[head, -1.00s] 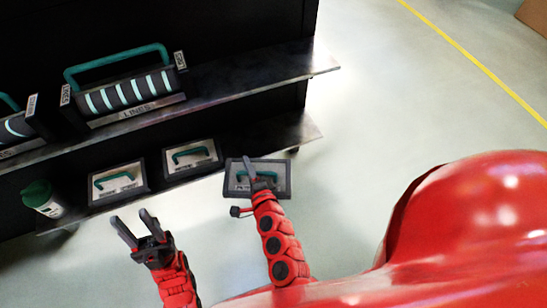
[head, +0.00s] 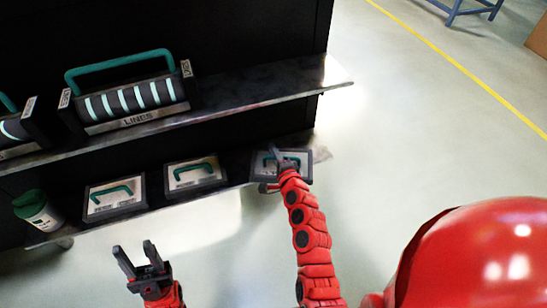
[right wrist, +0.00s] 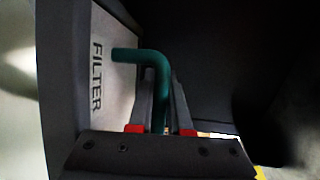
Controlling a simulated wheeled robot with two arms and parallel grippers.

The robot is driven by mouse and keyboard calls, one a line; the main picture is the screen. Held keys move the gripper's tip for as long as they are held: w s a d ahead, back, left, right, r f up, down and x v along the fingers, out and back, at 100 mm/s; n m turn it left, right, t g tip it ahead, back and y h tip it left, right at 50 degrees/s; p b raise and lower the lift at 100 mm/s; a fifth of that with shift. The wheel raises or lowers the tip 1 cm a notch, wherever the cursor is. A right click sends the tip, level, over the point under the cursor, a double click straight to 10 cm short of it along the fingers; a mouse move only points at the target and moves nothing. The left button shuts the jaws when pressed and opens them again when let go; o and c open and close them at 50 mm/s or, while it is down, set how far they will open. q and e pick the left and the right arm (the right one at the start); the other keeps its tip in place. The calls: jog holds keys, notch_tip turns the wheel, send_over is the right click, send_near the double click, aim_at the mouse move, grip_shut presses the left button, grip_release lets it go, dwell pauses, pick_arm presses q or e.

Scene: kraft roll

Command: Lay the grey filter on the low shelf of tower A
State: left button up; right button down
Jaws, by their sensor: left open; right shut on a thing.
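The grey filter (head: 262,166) is a flat, dark-framed panel with a light face and a green handle. My right gripper (head: 280,158) is shut on that green handle. In the right wrist view the handle (right wrist: 155,62) runs between the two fingers, beside the word FILTER (right wrist: 97,75). The filter is at the right end of the low shelf (head: 235,185); I cannot tell whether it rests on it or hangs just above. My left gripper (head: 137,257) is open and empty, in front of the shelf and below its edge.
Two similar panels with green handles (head: 114,197) (head: 195,175) lie on the low shelf to the left. A green-lidded canister (head: 36,210) stands at its left end. The upper shelf (head: 250,90) bears a LINES unit (head: 130,100) above. Open floor lies right.

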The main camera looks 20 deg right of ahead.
jog(key=shift+f, duration=0.8)
jog(key=c, duration=0.9)
grip_release()
jog(key=shift+r, duration=0.1)
jog(key=shift+o, duration=0.2)
jog(key=shift+r, duration=0.1)
